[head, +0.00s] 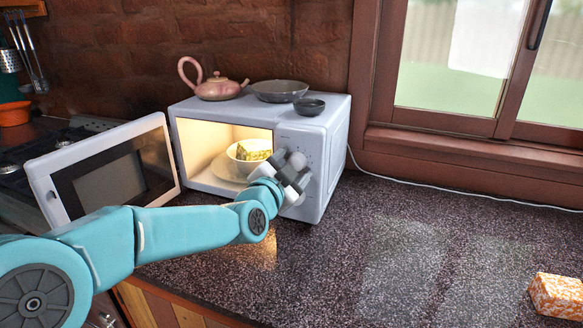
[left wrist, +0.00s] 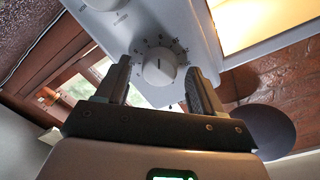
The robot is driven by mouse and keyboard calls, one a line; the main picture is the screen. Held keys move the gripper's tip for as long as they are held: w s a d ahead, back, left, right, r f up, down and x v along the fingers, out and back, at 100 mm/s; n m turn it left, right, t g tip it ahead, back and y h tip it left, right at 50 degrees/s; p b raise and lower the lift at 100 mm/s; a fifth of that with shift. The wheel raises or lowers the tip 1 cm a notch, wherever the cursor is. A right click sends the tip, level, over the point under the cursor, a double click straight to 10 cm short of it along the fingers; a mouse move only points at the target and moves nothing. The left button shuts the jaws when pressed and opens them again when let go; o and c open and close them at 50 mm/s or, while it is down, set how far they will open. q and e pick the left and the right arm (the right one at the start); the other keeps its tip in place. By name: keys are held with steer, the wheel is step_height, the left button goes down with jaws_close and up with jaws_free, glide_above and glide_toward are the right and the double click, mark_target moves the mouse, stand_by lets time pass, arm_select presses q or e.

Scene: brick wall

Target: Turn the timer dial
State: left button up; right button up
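A white microwave (head: 318,120) stands on the counter with its door (head: 115,170) swung open to the left and its inside lit. Its right-hand panel carries a white upper dial (head: 299,160), ringed by marks, partly covered by my gripper. My left gripper (head: 295,172) is at this panel. In the left wrist view, the dial (left wrist: 159,67) sits between the two spread fingers (left wrist: 160,78), with gaps on both sides. A second knob (left wrist: 101,3) shows at the top edge there. I cannot read which dial is the timer. My right gripper is out of view.
A bowl (head: 240,165) with yellow food is inside the microwave. A pink teapot (head: 214,86), a grey dish (head: 280,88) and a small dark bowl (head: 309,106) stand on top. An orange-white block (head: 557,295) lies far right. The counter between is clear.

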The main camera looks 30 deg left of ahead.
arm_select(q)
steer(key=s+d, duration=0.3)
steer(key=s, duration=1.3)
steer(key=shift+r, duration=0.15)
steer(key=shift+d, duration=0.1)
